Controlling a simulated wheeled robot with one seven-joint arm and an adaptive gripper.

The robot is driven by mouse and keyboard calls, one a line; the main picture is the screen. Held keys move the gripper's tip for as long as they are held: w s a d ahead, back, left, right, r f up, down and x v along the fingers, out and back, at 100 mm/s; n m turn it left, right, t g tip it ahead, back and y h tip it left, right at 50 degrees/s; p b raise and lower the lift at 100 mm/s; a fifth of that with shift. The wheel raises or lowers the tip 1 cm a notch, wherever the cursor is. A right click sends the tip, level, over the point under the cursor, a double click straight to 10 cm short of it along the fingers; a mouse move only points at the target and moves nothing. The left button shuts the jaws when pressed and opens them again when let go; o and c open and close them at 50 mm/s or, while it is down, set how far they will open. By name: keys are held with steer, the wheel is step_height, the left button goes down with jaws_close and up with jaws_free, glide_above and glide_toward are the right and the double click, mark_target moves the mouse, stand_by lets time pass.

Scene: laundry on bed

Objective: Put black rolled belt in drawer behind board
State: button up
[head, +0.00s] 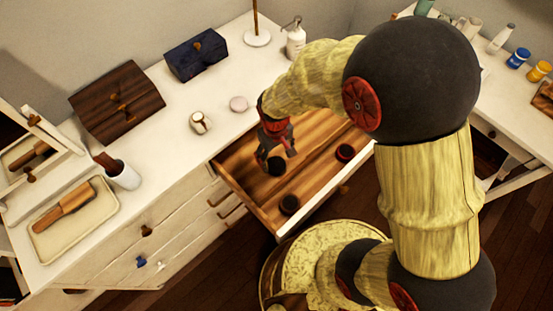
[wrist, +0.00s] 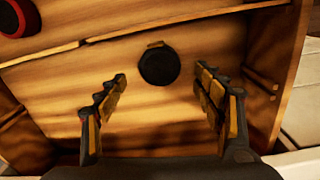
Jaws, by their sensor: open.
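The drawer (head: 240,193) is pulled open from the white dresser, its wooden inside in view. In the wrist view a black roll with a small brown tab (wrist: 159,66) lies ahead, between the lines of the two open fingers (wrist: 160,77). Nothing is held. Another dark roll (head: 289,204) lies near the drawer's front, and a red-edged black roll (head: 345,152) lies to the right. A thin board (wrist: 185,27) crosses the drawer in the wrist view, with the red-edged roll (wrist: 17,17) beyond it.
The drawer walls rise close around my gripper. A second white table (head: 500,88) stands at the right.

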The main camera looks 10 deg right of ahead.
step_height(320, 180, up, 6)
steer(key=r+p, duration=0.1)
steer(key=p, duration=0.1)
step_height(320, 180, up, 14)
steer(key=m+t, duration=0.2)
glide_above(276, 165)
steer(key=s+d, duration=0.2)
steer(key=d, duration=0.4)
steer(key=s+d+r+m+t, duration=0.3)
steer(key=s+d+r, duration=0.3)
steer(key=s+r, duration=0.4)
steer(key=shift+r, duration=0.7)
steer(key=shift+d, duration=0.1)
